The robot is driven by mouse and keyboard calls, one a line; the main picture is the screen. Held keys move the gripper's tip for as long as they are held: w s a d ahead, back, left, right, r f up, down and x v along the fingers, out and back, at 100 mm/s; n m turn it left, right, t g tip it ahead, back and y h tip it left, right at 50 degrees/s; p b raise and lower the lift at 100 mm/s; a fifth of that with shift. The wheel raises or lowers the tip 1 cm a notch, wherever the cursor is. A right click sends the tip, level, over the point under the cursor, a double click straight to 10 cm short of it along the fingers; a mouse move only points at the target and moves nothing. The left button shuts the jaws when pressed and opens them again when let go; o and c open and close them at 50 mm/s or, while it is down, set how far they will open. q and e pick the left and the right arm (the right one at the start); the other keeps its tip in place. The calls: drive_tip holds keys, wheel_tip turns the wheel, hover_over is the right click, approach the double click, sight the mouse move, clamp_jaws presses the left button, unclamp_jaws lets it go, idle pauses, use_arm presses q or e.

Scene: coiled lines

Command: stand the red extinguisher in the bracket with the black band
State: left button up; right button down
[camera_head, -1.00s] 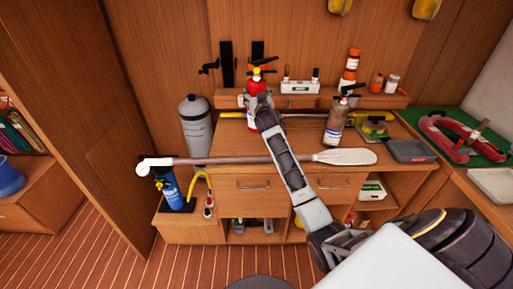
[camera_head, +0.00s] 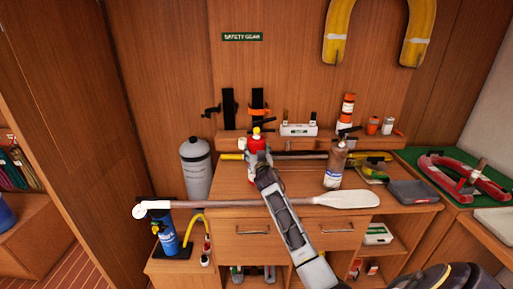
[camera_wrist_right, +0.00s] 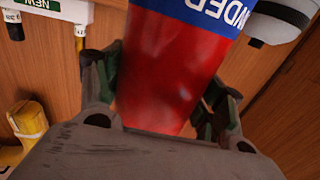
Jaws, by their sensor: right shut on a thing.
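The red extinguisher (camera_head: 257,146), with a yellow pin on top, is held roughly upright over the back of the wooden counter. My right gripper (camera_head: 260,162) is shut on its body. In the right wrist view the red cylinder (camera_wrist_right: 165,75), with a blue and white label, lies between the fingers. The bracket with the black band (camera_head: 228,105) is on the wall behind, up and to the left; its band sticks out leftward. Beside it on the right is a bracket with an orange band (camera_head: 257,108). The extinguisher is apart from both. The lower ends of both brackets are hidden. My left gripper is not in view.
A long paddle (camera_head: 340,200) lies across the counter front. A grey-brown extinguisher (camera_head: 334,168) stands right, a grey tank (camera_head: 195,168) left, a blue extinguisher (camera_head: 166,235) lower left. A white box (camera_head: 298,130) and orange-white bottles (camera_head: 347,108) stand on the back ledge.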

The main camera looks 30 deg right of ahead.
drive_tip(key=shift+r, duration=0.3)
drive_tip(key=shift+f, duration=1.85)
drive_tip(key=shift+c, duration=2.2)
unclamp_jaws()
drive_tip(key=shift+f, duration=0.4)
drive_tip(key=shift+o, duration=1.1)
drive_tip(key=shift+s+a+r, duration=0.1)
